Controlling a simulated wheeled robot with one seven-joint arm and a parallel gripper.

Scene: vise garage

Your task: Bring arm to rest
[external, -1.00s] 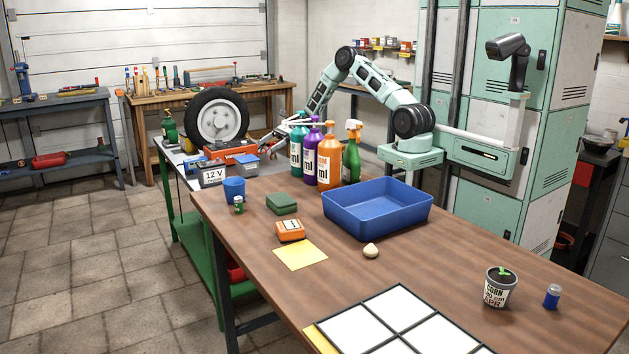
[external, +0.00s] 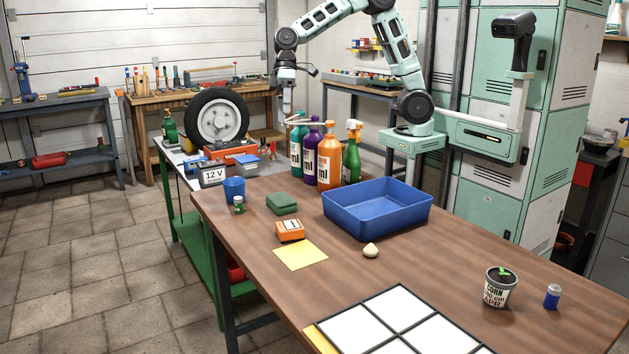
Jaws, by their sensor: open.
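My gripper (external: 287,108) hangs at the end of my raised arm, pointing down. It is in the air above and behind the bottles, near the back of the brown table. It is open and no object shows in it. Its fingertips are small and partly hard to make out in this view. My arm arches up from its base at the right, and its top reaches the upper picture edge.
Several bottles, among them an orange one (external: 329,158), stand below my gripper. A blue bin (external: 378,222) sits on the brown table (external: 420,275). A wheel (external: 217,117) stands on the bench behind. Air around my arm is free.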

